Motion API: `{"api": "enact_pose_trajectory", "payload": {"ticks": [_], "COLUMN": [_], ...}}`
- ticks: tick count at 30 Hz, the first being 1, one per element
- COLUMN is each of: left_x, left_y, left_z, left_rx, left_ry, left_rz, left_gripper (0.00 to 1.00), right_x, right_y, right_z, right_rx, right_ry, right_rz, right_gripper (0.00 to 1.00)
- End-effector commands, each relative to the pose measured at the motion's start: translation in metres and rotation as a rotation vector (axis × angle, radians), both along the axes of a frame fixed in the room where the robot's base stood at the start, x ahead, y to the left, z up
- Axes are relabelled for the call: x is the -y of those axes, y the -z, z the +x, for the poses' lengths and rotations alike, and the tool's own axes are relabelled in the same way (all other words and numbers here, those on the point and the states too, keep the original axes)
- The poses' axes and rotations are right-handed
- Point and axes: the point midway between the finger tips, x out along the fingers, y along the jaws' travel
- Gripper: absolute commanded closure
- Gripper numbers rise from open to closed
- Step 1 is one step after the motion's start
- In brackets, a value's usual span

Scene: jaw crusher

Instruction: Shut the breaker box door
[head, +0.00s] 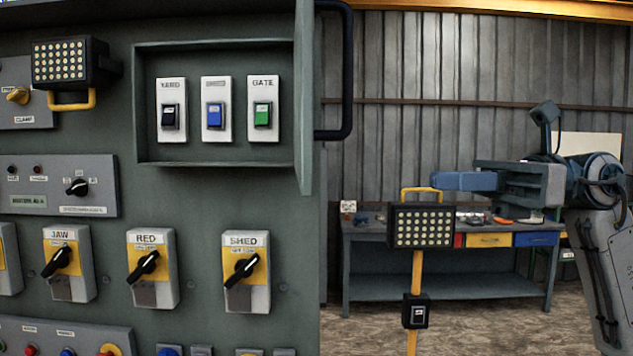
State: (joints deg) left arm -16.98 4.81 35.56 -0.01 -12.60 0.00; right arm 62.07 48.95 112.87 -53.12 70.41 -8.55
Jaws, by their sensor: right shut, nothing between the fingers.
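The breaker box (222,162) is a grey recessed box on the panel, with YARD, a blurred label and GATE switches inside. Its door (304,100) stands open at the box's right side and shows nearly edge-on. A dark bar handle (347,75) sticks out to the right of the door. My right gripper (440,181) comes in from the right with its blue fingers shut and empty. In the picture it is to the right of the door and lower than the handle, apart from both. My left gripper is not in view.
A lamp (70,62) juts from the panel left of the box. Rotary switches, including SHED (246,270), sit below it. A work lamp on a yellow stand (416,275) and a workbench (445,278) are at the right. Open space shows between the handle and my gripper.

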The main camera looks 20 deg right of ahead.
Motion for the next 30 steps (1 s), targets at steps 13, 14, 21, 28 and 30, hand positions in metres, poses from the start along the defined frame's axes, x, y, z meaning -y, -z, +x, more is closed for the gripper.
{"api": "enact_pose_trajectory", "payload": {"ticks": [13,14,21,28,30], "left_x": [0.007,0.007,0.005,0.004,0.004], "left_y": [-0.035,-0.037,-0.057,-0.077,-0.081], "left_z": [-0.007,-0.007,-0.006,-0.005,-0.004], "left_rx": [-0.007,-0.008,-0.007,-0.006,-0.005], "left_ry": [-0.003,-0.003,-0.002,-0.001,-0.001], "left_rz": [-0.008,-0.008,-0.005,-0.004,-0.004], "left_gripper": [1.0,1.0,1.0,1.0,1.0], "right_x": [-0.053,-0.058,-0.092,-0.12,-0.126], "right_y": [-0.006,-0.005,-0.004,-0.005,-0.003], "right_z": [0.004,0.005,0.011,0.016,0.018], "right_rx": [0.016,0.015,0.013,0.013,0.012], "right_ry": [-0.001,-0.002,-0.002,0.0,0.001], "right_rz": [-0.016,-0.016,-0.014,-0.013,-0.014], "right_gripper": [1.0,1.0,1.0,1.0,1.0]}}
